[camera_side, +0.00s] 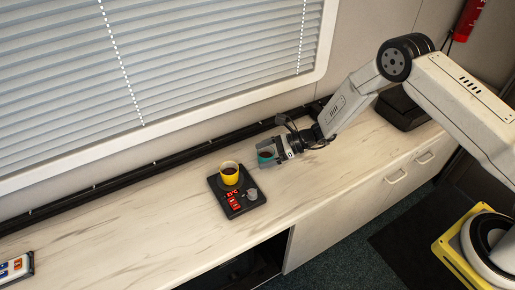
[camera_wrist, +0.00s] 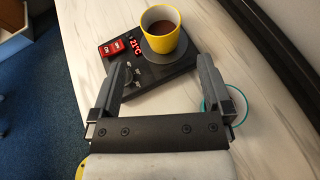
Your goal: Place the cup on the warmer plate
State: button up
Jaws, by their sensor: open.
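The yellow cup (camera_side: 229,178) stands upright on the black warmer (camera_side: 216,198) on the counter. It holds dark brown liquid. In the wrist view the cup (camera_wrist: 160,30) sits on the round grey plate (camera_wrist: 166,60) of the warmer. My gripper (camera_side: 267,154) is open, low over the counter, to the right of the cup and apart from it. In the wrist view my gripper (camera_wrist: 165,66) has no cup between its fingers; the cup is ahead of them. A teal round thing (camera_wrist: 242,103) shows as a ring on the counter, partly hidden by the right finger.
The warmer has red switches (camera_side: 234,203), a red lit display and a grey knob (camera_side: 251,194). A black rail (camera_side: 180,157) runs along the wall below the window blind (camera_side: 150,60). A small colourful box (camera_side: 15,268) lies far left. The counter (camera_side: 150,230) left of the warmer is clear.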

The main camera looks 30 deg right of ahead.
jog(key=shift+d+r, duration=0.1)
dwell(0.6)
jog(key=s+d+r+n+g+h, duration=0.1)
jog(key=s+d+r+n+h, duration=0.5)
jog(key=s+r+n, duration=0.3)
jog(key=s+d+r+n+g+h, duration=0.1)
jog(key=s+d+r+n+h, duration=0.5)
jog(key=s+d+r+n, duration=0.3)
jog(key=s+n, duration=0.4)
jog(key=s, duration=0.2)
jog(key=shift+s, duration=0.3)
dwell(0.4)
